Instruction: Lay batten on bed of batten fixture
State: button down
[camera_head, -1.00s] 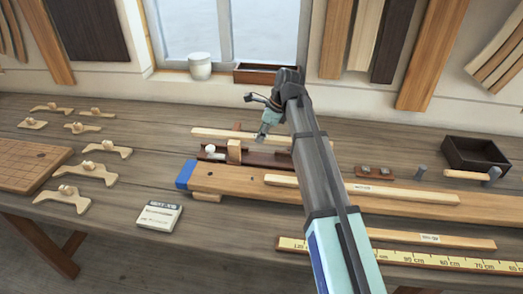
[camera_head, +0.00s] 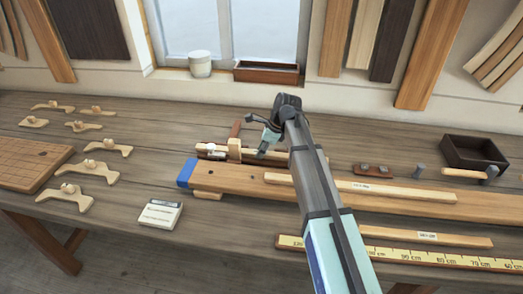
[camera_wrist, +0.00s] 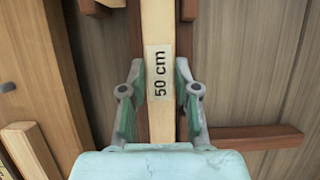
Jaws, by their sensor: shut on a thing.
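My gripper (camera_head: 265,150) is shut on a pale batten (camera_wrist: 157,28) labelled "50 cm", with one finger on each side of the label in the wrist view. In the head view the batten (camera_head: 283,160) runs left to right over the dark red-brown batten fixture (camera_head: 236,130). A light wooden block (camera_head: 234,149) of the fixture stands near the batten's left part. The dark bed (camera_wrist: 184,55) shows as a narrow strip beside the batten in the wrist view. I cannot tell whether the batten touches the bed. My arm hides its right part.
A long plank (camera_head: 225,181) with a blue end lies in front, bearing another pale batten (camera_head: 345,187). Another batten (camera_head: 425,237) and a yellow ruler (camera_head: 400,255) lie nearer. Several wooden clamps stand left; a dark open box (camera_head: 474,155) is at right.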

jog(key=shift+f, duration=0.1)
jog(key=c, duration=0.8)
grip_release()
jog(key=shift+c, duration=0.2)
jog(key=b+v, duration=0.2)
jog(key=v, duration=1)
